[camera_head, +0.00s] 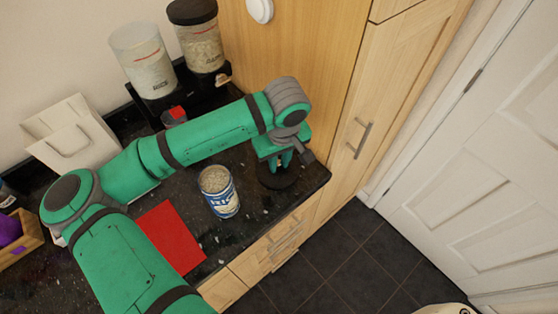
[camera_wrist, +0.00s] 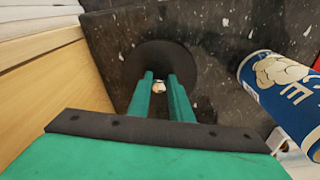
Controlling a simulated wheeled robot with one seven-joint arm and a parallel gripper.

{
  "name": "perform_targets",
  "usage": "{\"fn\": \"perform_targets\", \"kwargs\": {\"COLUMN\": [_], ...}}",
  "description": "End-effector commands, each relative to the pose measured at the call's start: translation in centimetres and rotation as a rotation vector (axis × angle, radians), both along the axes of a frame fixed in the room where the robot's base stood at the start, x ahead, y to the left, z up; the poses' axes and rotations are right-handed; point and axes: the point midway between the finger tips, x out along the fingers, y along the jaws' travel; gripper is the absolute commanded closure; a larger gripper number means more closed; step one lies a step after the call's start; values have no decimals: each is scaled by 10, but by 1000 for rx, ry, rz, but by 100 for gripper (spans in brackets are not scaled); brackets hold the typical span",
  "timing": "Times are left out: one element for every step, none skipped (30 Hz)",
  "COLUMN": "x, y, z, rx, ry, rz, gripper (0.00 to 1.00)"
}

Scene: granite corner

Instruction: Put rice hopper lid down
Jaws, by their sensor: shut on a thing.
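The rice hopper lid (camera_head: 277,179) is a round black disc at the counter's right end in the head view. It also shows in the wrist view (camera_wrist: 160,52), with a small pale knob at its middle. My gripper (camera_head: 283,160) points down over the lid and is shut on its knob, as the fingers in the wrist view (camera_wrist: 159,82) show. The lid lies flat at or very near the counter top; I cannot tell if it touches. An open-topped hopper (camera_head: 146,62) stands at the back left, beside a second hopper (camera_head: 200,45) with a black lid.
A blue and white can of rice (camera_head: 221,197) stands open on the dark counter (camera_head: 255,213), left of the lid. A red mat (camera_head: 172,237) lies nearer. A tall wooden cabinet (camera_head: 290,45) borders the lid's far side; the counter's edge is close.

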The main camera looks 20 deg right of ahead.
Motion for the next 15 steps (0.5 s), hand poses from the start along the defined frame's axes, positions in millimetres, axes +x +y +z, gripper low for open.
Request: {"fn": "perform_targets", "kwargs": {"x": [0,0,0,0,0,0,0,0,0,0,0,0,0,0,0], "y": [0,0,0,0,0,0,0,0,0,0,0,0,0,0,0], "z": [0,0,0,-1,-2,-3,-4,-4,-4,-4,-4,-3,-3,-3,-3], "rx": [0,0,0,0,0,0,0,0,0,0,0,0,0,0,0], "ry": [0,0,0,1,1,1,1,0,0,0,0,0,0,0,0], "rz": [0,0,0,0,0,0,0,0,0,0,0,0,0,0,0], "gripper": [100,100,100,100,100,100,100,76,67,62,62,62,62,62,62]}}
